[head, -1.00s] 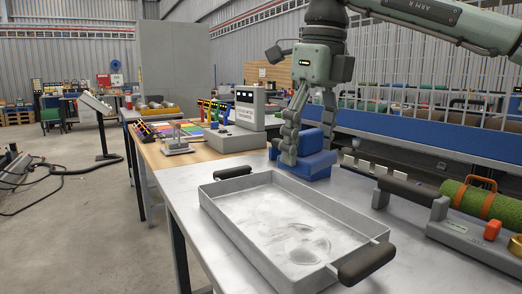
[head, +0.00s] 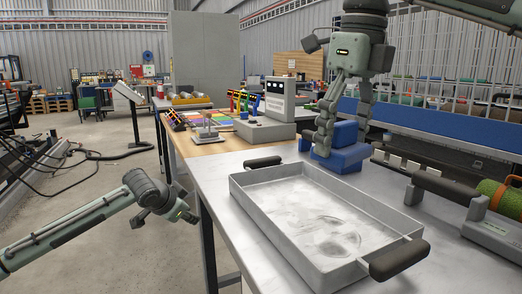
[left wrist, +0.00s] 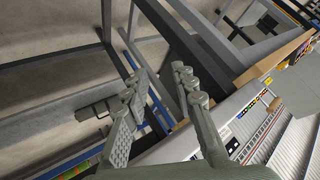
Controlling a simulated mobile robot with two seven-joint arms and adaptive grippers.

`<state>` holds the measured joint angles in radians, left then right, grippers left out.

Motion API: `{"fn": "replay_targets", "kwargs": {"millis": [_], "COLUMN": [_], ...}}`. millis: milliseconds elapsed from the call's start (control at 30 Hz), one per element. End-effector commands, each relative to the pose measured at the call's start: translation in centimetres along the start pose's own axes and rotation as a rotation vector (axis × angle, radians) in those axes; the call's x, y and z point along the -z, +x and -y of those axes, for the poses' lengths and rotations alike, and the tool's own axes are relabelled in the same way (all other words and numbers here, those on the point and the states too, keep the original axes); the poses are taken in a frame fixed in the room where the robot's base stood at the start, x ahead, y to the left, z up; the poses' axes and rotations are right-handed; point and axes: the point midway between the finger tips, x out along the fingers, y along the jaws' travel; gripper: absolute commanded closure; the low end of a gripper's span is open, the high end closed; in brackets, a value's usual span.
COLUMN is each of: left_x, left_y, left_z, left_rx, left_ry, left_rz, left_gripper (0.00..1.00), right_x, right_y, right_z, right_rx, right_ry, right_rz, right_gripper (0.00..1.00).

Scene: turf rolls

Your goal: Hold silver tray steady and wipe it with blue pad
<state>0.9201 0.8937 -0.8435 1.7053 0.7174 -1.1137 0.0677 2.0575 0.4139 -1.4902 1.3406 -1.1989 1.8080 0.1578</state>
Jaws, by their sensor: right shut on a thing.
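The silver tray (head: 262,214) lies on the metal bench, with a dark handle at its far end and another at its near end. Whitish smears show on its floor. The blue pad (head: 345,158) stands on the bench beside the tray's far right side. My right gripper (head: 322,146) comes down from above and is shut on the blue pad's left part. My left gripper (head: 165,208) is left of the bench, apart from the tray. The left wrist view shows its fingers (left wrist: 158,88) spread with nothing between them; the tray is not in that view.
A green turf roll (head: 497,194) sits in a grey holder at the right of the bench. A blue-edged wire fence (head: 440,125) runs behind. A wooden table (head: 205,135) with a grey box stands beyond the bench. Open floor lies to the left.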

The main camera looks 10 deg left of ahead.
Motion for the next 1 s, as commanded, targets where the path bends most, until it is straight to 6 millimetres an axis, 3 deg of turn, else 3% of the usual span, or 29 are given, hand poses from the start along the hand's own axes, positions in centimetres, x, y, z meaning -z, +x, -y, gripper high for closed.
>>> {"fn": "replay_targets", "kwargs": {"millis": [33,100,200,267,367,600,800,1000], "left_x": [1.0,2.0,3.9,5.4,9.0,15.5,18.0,18.5], "left_y": [-1.3,-2.8,-4.8,-5.9,-7.8,-14.3,-21.3,-26.0], "left_z": [3.4,6.8,9.6,9.8,7.1,-3.7,-10.7,-13.9], "left_rx": [0.037,0.062,0.06,0.031,-0.063,-0.203,-0.136,-0.022], "left_ry": [-0.016,-0.056,-0.17,-0.275,-0.5,-0.898,-1.063,-1.128], "left_rz": [-0.006,-0.01,-0.005,0.011,0.086,0.417,0.698,0.848], "left_gripper": [0.73,0.73,0.73,0.73,0.73,0.73,0.73,0.73], "right_x": [0.0,0.0,0.0,0.0,0.0,0.0,0.0,0.0], "right_y": [0.0,0.0,0.0,0.0,0.0,0.0,0.0,0.0], "right_z": [0.0,0.0,0.0,0.0,0.0,0.0,0.0,0.0], "right_rx": [0.0,0.0,0.0,0.0,0.0,0.0,0.0,0.0], "right_ry": [0.0,0.0,0.0,0.0,0.0,0.0,0.0,0.0], "right_rz": [0.0,0.0,0.0,0.0,0.0,0.0,0.0,0.0], "right_gripper": [0.58,0.58,0.58,0.58,0.58,0.58,0.58,0.58]}}
